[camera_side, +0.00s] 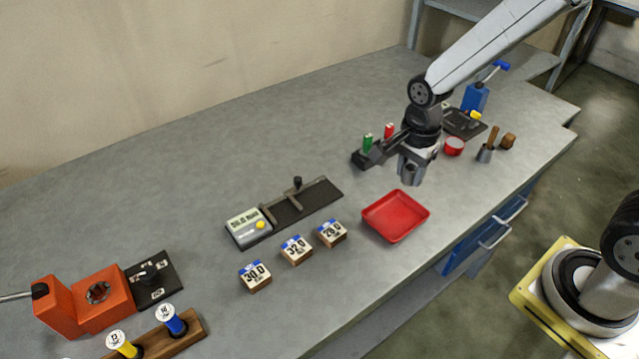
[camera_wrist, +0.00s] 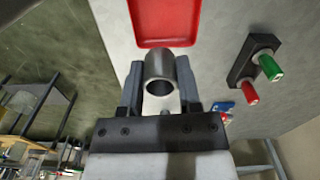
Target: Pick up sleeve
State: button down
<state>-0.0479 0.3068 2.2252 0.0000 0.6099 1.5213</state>
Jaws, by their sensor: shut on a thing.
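The sleeve is a grey metal hollow cylinder, and in the wrist view (camera_wrist: 161,68) it sits between the two fingers with its open end facing the camera. My gripper (camera_wrist: 160,84) is shut on it. In the side view my gripper (camera_side: 414,158) points down with the sleeve (camera_side: 410,175) at its tip. The sleeve appears held above the bench, behind the red tray (camera_side: 396,216). The fingers partly hide its sides.
The red tray is empty. Left of it stand number blocks (camera_side: 297,250) and a digital gauge on a dark rail (camera_side: 307,203). A small red cup (camera_side: 454,146) is right.

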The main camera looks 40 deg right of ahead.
jog(key=shift+s+r, duration=0.35)
jog(key=shift+s, duration=0.35)
